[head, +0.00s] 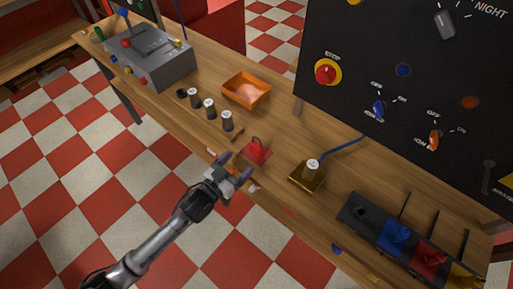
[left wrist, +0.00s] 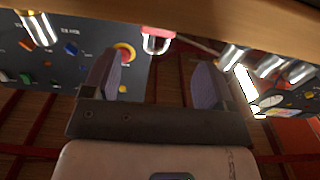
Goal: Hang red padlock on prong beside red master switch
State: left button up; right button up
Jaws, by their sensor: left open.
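The red padlock (head: 257,152) sits on the wooden table near its front edge, with its shackle up. It also shows at the top of the left wrist view (left wrist: 157,42). My left gripper (head: 234,167) is open and empty at the table's front edge, just left of the padlock and apart from it. Its two fingers show spread in the left wrist view (left wrist: 155,82). The red master switch (head: 429,261) is on a black rack (head: 365,222) at the right, between a blue and a yellow switch. A thin black prong (head: 432,224) stands behind it.
A brass block (head: 306,177) with a cable stands between padlock and rack. Several dark cylinders (head: 209,107) and an orange tray (head: 246,90) are to the left. A grey box (head: 155,55) stands at the far left. A black panel (head: 400,90) rises behind the table.

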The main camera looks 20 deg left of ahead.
aim_at(257, 144)
pick_arm(q)
jog(key=shift+b+x, duration=0.3)
jog(key=shift+x, duration=1.65)
jog(key=b+x, duration=0.1)
jog(key=x, duration=0.3)
jog(key=shift+w+d+r+b, duration=0.1)
jog(key=shift+w+d+b, duration=0.1)
jog(key=shift+b, duration=0.1)
jog(key=shift+w+d, duration=0.15)
jog(key=shift+w, duration=0.2)
jog(key=shift+c, duration=0.2)
jog(key=c, duration=1)
jog(key=shift+r, duration=0.15)
jog(key=shift+r+p, duration=0.1)
jog(key=shift+p, duration=0.25)
jog(key=p+v, duration=0.3)
jog(key=v, duration=1.5)
